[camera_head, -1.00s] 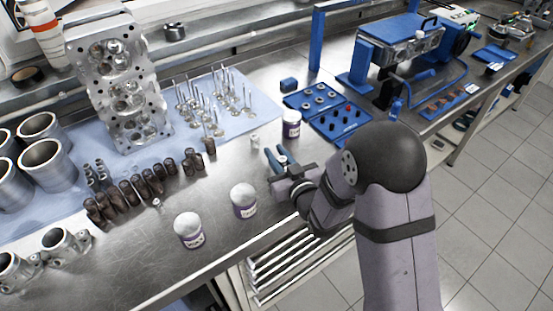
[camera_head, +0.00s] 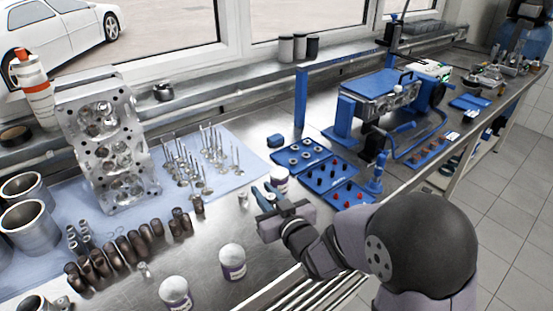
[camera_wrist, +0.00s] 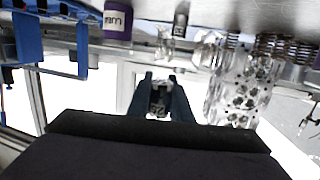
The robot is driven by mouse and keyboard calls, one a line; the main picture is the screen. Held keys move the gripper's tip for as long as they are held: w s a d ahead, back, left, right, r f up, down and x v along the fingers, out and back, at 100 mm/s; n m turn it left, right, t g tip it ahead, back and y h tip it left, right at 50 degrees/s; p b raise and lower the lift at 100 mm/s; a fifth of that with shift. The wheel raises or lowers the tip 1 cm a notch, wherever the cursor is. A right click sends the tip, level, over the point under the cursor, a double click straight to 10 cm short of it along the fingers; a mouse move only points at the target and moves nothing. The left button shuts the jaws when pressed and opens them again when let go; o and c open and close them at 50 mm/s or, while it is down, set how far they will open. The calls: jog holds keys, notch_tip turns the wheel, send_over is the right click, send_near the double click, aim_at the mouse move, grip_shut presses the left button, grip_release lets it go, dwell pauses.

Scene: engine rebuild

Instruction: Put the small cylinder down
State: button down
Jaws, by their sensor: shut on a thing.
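My gripper (camera_head: 264,193) is over the bench at the centre of the head view, with its blue fingers pointing back and left. In the wrist view, the blue fingers (camera_wrist: 160,92) are shut on a small grey cylinder (camera_wrist: 157,99) with dark marks on its end. One more small silver piece (camera_head: 144,270) stands further left, near the dark parts. I cannot tell the gap between the held cylinder and the bench.
A white-lidded purple jar (camera_head: 279,181) stands close behind my gripper. Two more jars, one of them nearer (camera_head: 232,262), stand at the front. Blue trays (camera_head: 331,174) lie to the right. Valves stand on a blue mat (camera_head: 237,178). Bare bench (camera_head: 205,240) lies left of my gripper.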

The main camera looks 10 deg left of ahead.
jog(key=shift+r, duration=0.15)
jog(key=shift+r, duration=0.25)
notch_tip(320, 180, up, 8)
jog(key=d, duration=0.2)
jog(key=s+d+f+m+t+h+p, duration=0.1)
jog(key=d+m+h+p, duration=0.2)
jog(key=d+p, duration=0.7)
jog(key=s+d+f+m+t+h+p, duration=0.1)
jog(key=s+d+m+t+h+p, duration=0.1)
jog(key=d+h+p, duration=0.4)
jog(key=shift+s+d+m+p, duration=0.2)
jog(key=shift+d+m+p, duration=0.7)
jog(key=shift+d+p, duration=2.35)
jog(key=f+b, duration=0.2)
jog(key=b, duration=0.1)
jog(key=d+f+b, duration=0.1)
jog(key=f+b, duration=0.2)
jog(key=shift+f, duration=0.15)
